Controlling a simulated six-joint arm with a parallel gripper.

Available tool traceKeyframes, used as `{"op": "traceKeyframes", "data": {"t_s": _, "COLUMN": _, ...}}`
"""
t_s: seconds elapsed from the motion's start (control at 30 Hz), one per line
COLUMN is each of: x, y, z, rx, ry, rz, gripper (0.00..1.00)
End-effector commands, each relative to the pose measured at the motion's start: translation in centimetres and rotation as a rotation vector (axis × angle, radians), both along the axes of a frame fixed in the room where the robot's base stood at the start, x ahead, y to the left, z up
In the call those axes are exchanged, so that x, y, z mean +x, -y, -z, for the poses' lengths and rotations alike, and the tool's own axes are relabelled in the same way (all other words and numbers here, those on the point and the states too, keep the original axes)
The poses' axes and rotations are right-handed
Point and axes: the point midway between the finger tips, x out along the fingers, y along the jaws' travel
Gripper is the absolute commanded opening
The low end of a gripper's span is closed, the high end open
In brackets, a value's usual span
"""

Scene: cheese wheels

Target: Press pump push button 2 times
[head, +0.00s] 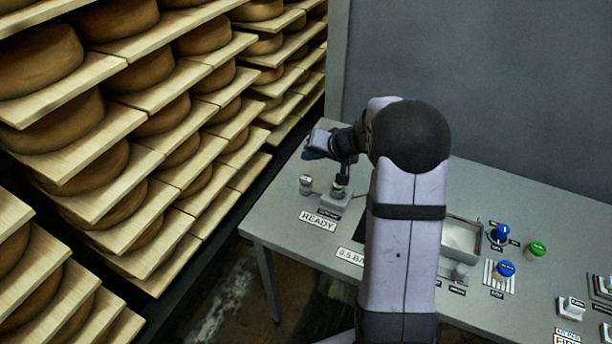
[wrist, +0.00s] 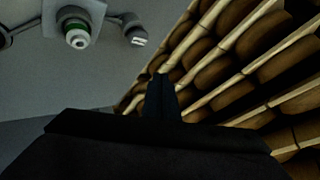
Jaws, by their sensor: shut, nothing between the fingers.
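A push button with a green ring (head: 338,193) sits on a small grey box (head: 333,202) at the left end of the panel table. The small label on the box is too small to read, so I cannot tell for sure that it is the pump button. In the wrist view the button (wrist: 77,38) shows a pale centre, at upper left. My gripper (head: 342,180) is shut and empty, pointing down close above the button in the head view. Its fingertips (wrist: 160,80) are to the right of and below the button in the wrist view. I cannot tell whether they touch.
A small grey knob (head: 306,184) stands left of the button box. A READY label (head: 318,221) lies in front. Blue knobs (head: 506,268), a green button (head: 537,249) and an open tray (head: 480,240) are to the right. Shelves of cheese wheels (head: 150,70) stand at left.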

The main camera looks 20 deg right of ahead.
Motion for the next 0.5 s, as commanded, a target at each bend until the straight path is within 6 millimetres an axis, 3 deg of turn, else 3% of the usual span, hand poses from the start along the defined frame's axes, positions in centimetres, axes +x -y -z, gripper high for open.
{"op": "traceKeyframes", "data": {"t_s": 0.03, "x": -0.1, "y": 0.1, "z": -1.0, "rx": 0.004, "ry": -0.008, "rz": 0.003, "gripper": 0.0}}
{"op": "traceKeyframes", "data": {"t_s": 0.33, "x": -0.9, "y": 0.9, "z": -2.9, "rx": 0.058, "ry": -0.082, "rz": 0.041, "gripper": 0.0}}
{"op": "traceKeyframes", "data": {"t_s": 0.5, "x": -0.6, "y": 0.7, "z": -2.0, "rx": 0.302, "ry": -0.17, "rz": 0.278, "gripper": 0.0}}
